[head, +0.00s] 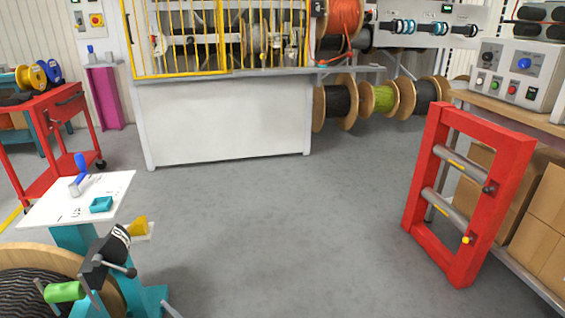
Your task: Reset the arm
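Neither of my grippers shows in the head view, and neither of my arms can be made out. The task names only the arm, and no part of it is visible here.
A teal stand with a white top (110,190) and a cable reel (25,262) are at lower left. A red cart (45,115) is behind them. A red roller frame (432,170) stands at right beside cardboard boxes (545,205). A white bench (225,120) is at the back. The middle floor is clear.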

